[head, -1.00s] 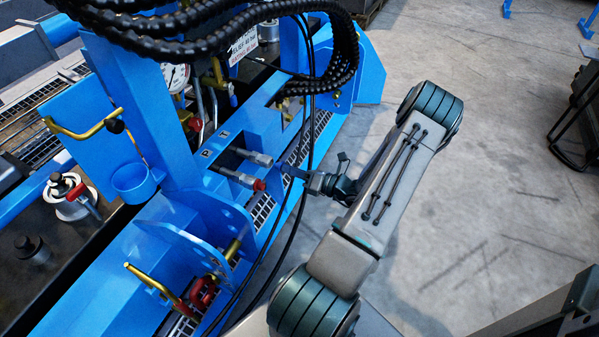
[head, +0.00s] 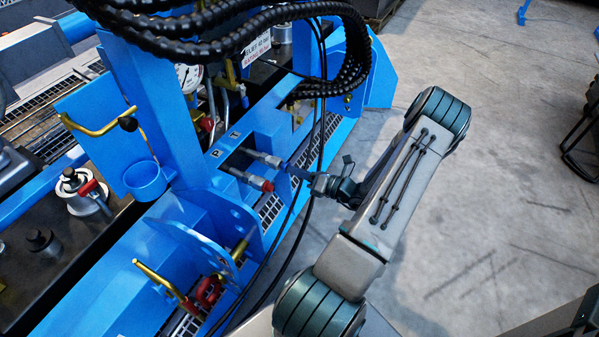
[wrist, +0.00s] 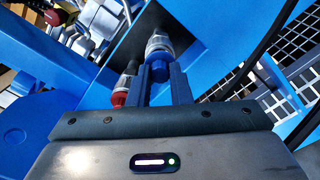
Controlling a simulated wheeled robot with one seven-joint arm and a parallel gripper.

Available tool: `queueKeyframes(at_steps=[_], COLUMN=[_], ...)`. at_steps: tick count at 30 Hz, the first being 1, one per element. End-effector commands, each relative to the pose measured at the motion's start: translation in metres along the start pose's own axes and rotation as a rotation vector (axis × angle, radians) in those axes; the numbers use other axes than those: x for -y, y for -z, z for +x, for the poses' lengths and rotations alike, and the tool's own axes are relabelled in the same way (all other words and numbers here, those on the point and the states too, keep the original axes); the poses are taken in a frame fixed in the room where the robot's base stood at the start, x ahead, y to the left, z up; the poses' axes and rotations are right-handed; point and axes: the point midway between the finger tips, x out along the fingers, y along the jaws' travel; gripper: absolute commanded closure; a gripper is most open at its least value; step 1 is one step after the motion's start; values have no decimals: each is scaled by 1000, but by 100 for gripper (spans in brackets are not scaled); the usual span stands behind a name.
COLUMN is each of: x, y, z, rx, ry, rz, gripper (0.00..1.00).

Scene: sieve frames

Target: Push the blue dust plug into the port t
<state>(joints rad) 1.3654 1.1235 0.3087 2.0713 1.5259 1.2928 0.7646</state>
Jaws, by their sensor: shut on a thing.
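The blue dust plug (wrist: 158,69) is between the two fingers of my gripper (wrist: 166,80) in the wrist view, and the gripper is shut on it. The plug is in line with the silver coupling of port T (wrist: 157,44) and meets its end; how deep it sits I cannot tell. In the head view, port T's silver coupling (head: 262,157) points at my gripper (head: 288,170). The plug is small there and partly hidden by the fingers.
A second coupling with a red cap (head: 267,185) sits beside port T, close to the fingers; the red cap (wrist: 120,95) also shows in the wrist view. Black hoses (head: 312,150) hang near my gripper. Open floor (head: 480,200) lies right.

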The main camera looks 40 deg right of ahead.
Motion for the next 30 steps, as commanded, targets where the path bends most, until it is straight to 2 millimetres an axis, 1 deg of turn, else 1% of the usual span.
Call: queueKeyframes(at_steps=[18, 19, 21, 30], x=[0, 0, 0, 0], y=[0, 0, 0, 0], z=[19, 18, 18, 17], rx=[-1, 0, 0, 0], ry=[-1, 0, 0, 0], rz=[0, -1, -1, 0], gripper=[100, 74, 57, 57])
